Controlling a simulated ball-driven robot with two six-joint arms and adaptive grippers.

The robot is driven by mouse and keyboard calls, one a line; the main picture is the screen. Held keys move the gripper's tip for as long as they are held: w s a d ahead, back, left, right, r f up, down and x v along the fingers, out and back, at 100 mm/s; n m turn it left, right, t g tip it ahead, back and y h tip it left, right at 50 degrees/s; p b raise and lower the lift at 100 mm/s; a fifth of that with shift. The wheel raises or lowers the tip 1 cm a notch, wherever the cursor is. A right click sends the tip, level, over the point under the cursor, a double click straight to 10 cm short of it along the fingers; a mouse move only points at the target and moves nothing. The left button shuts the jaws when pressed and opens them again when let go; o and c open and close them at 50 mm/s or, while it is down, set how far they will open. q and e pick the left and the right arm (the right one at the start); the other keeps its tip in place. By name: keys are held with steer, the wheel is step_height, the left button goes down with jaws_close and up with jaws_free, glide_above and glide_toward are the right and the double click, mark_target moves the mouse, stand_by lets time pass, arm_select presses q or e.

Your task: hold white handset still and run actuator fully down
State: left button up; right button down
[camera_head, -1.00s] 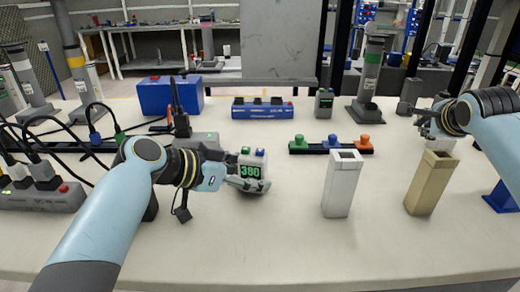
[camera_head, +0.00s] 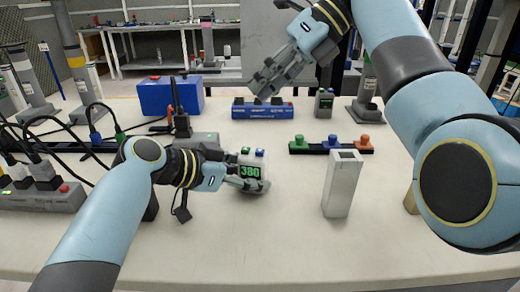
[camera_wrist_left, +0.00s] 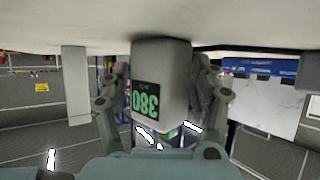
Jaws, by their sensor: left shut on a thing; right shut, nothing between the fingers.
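The white handset (camera_head: 253,171) stands upright on the table, with a green display reading 380 and a green and a blue button on top. My left gripper (camera_head: 247,178) is shut on its lower body. In the left wrist view the handset (camera_wrist_left: 172,65) sits upside down between the fingers. My right gripper (camera_head: 262,86) is shut and empty, above the blue bar at the back and apart from the handset. Grey columns with coloured bands, one at the right (camera_head: 367,88) and one at the left (camera_head: 76,70), stand behind; I cannot tell which is the actuator.
A blue bar (camera_head: 262,112), a dark handset (camera_head: 324,104) and a blue box (camera_head: 155,98) stand at the back. A black strip with coloured knobs (camera_head: 330,149) and a white hollow post (camera_head: 341,188) stand right of the white handset. Cables and a grey power strip (camera_head: 40,198) crowd the left.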

steer(key=shift+s+a+r, duration=0.25)
steer(key=shift+s+r, duration=0.05)
steer(key=shift+f, duration=0.1)
glide_toward(246, 149)
steer(key=shift+a+r+x, duration=0.15)
steer(key=shift+x, duration=0.7)
steer(key=shift+a+r+x, duration=0.15)
steer(key=shift+x, duration=0.65)
steer(key=shift+a+r+x, duration=0.15)
steer(key=shift+x, duration=0.7)
steer(key=shift+f, duration=0.35)
steer(key=shift+f, duration=0.55)
stand_by(0.6)
steer(key=shift+r, duration=0.1)
stand_by(2.6)
steer(key=shift+r, duration=0.85)
